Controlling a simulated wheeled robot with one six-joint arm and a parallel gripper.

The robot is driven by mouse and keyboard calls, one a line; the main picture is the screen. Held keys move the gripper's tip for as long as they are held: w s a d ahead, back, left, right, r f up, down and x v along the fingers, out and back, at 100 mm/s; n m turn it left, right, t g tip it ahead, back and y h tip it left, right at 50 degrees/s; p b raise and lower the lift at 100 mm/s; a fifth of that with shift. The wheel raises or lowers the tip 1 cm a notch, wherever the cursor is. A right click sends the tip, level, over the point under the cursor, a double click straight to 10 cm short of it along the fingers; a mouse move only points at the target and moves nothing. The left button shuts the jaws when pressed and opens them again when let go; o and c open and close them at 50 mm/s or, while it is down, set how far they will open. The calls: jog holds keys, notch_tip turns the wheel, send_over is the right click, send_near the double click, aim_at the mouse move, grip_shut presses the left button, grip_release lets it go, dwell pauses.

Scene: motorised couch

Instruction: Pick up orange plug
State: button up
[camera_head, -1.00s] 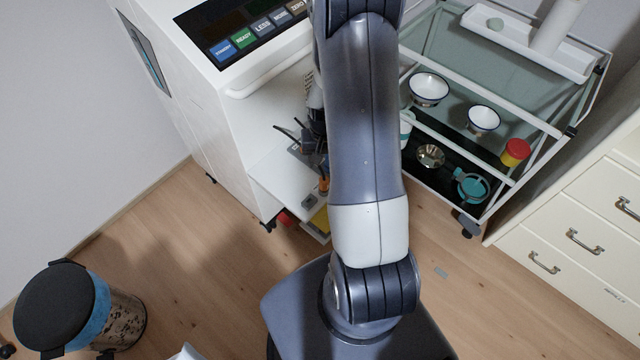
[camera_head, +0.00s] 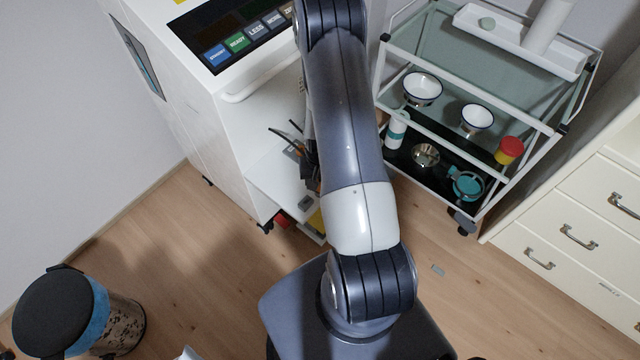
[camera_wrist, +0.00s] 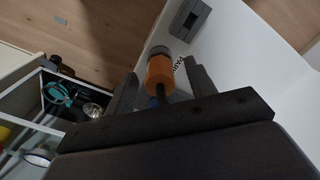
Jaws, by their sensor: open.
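The orange plug (camera_wrist: 160,72) shows in the wrist view, with a grey tip and a dark cable behind it. It lies between the two fingers of my open gripper (camera_wrist: 163,88), over or near the white shelf of the machine. I cannot tell whether either finger touches it. A grey socket-like block (camera_wrist: 190,18) sits on the white surface (camera_wrist: 222,45) just beyond the plug.
A white machine (camera_head: 190,110) with a button panel stands at the left. A wheeled glass trolley (camera_head: 455,135) with bowls stands to the right, close to my arm. Cream drawers (camera_head: 570,225) are at far right. A bin (camera_head: 75,315) stands on the floor at lower left.

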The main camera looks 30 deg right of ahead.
jog(key=shift+f, duration=0.2)
jog(key=c, duration=1.1)
jog(key=shift+o, duration=0.2)
